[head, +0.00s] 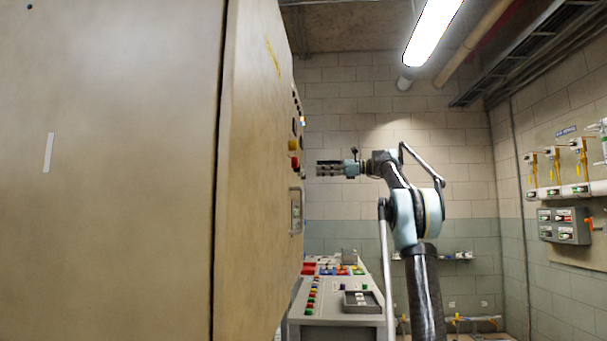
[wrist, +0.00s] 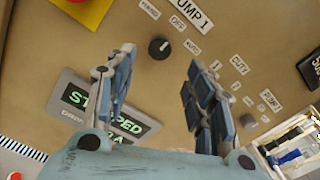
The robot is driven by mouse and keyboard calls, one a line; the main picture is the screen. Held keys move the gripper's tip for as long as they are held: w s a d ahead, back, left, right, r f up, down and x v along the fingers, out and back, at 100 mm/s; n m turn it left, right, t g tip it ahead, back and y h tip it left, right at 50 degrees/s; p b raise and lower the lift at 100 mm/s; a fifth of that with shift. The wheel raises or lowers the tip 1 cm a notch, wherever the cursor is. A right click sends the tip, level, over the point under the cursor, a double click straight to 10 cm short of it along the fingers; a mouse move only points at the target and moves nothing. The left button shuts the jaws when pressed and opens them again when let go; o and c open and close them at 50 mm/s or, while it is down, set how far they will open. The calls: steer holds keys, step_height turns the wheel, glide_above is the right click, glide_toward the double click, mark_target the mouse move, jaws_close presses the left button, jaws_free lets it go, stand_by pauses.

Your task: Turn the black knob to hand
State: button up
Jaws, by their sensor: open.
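The black knob (wrist: 160,48) is a small round selector on the tan panel in the wrist view. Its pale mark points up and right, roughly toward the OFF label (wrist: 178,22). The HAND label (wrist: 150,9) is above it and a label that seems to read AUTO (wrist: 192,47) is to its right. My gripper (wrist: 162,59) is open and empty, its fingers on either side of the knob in the picture; I cannot tell the gap in depth. In the head view my gripper (head: 321,168) faces the cabinet front. I cannot make out the knob there.
A display reading STOPPED (wrist: 105,115) lies below left of the knob. The cabinet (head: 255,180) fills the left; a console (head: 335,310) stands below my arm.

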steer(key=a, duration=0.8)
steer(key=shift+w+a, duration=0.2)
steer(key=c, duration=1.1)
